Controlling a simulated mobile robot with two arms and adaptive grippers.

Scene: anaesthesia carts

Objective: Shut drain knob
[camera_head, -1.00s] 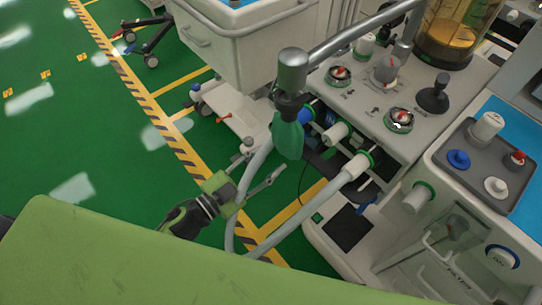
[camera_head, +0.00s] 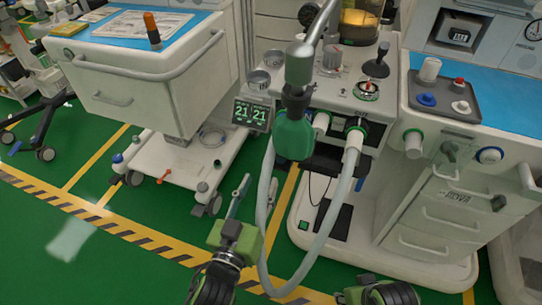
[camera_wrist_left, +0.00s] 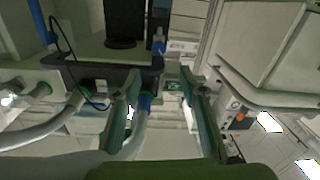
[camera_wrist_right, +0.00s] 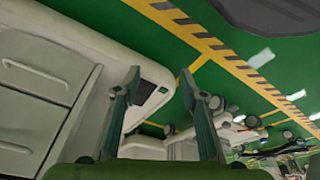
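No knob is readably labelled as a drain. Whether either is the drain knob, I cannot tell. My left gripper (camera_head: 238,194) is in front of the machine, left of the hanging hoses. Its fingers are apart and empty in the left wrist view (camera_wrist_left: 160,74). My right arm shows only at the bottom edge of the head view. In the right wrist view the right gripper (camera_wrist_right: 159,74) is open and empty, above the floor and machine base.
Grey hoses (camera_head: 324,235) and a green bag (camera_head: 293,138) hang before the machine. A white cart (camera_head: 130,85) stands at left. A tray (camera_head: 466,102) with coloured knobs sits on the blue top. Green floor (camera_head: 60,260) is free at lower left.

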